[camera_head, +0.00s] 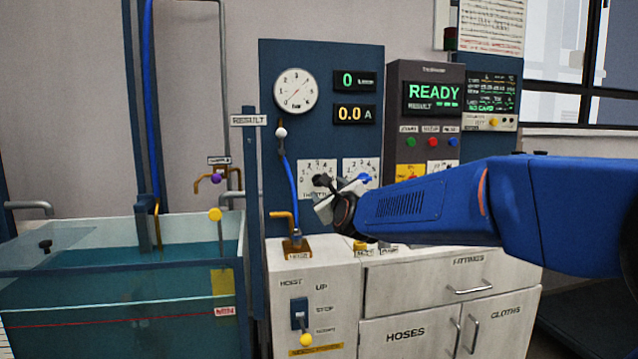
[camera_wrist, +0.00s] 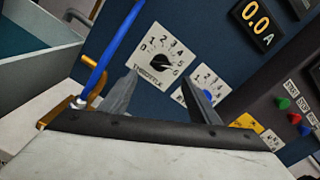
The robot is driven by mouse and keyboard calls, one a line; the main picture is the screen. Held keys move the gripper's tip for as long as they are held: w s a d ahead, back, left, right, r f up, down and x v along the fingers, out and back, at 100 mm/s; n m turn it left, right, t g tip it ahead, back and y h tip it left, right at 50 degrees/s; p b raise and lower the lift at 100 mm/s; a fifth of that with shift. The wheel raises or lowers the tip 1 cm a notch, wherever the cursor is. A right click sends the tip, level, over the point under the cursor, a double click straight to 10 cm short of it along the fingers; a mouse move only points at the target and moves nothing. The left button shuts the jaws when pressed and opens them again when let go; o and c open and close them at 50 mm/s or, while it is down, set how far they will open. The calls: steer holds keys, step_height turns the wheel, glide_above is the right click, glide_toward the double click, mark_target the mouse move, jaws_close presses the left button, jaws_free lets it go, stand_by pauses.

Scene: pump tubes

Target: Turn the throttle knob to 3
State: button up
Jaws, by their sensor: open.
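The throttle knob (camera_wrist: 163,60) is a dark knob on a white, numbered dial plate (camera_wrist: 148,41) marked THROTTLE, in the wrist view. Which number its pointer stands at is not clear. In the head view the throttle plate (camera_head: 316,165) is on the blue panel, its lower part partly covered by my gripper. My gripper (camera_wrist: 168,82) is open and empty. Its two fingers point toward the panel, and the knob shows between and beyond their tips. In the head view my gripper (camera_head: 340,203) is in front of the two dials.
A second dial with a blue knob (camera_wrist: 208,96) is right of the throttle, partly behind the right finger. A blue hose (camera_wrist: 110,42) runs close on the left. A white-topped cabinet (camera_head: 310,253) stands below. A water tank (camera_head: 120,262) is at left.

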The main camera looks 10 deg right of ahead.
steer(key=w, duration=1.2)
steer(key=shift+c, duration=0.7)
steer(key=c, duration=0.9)
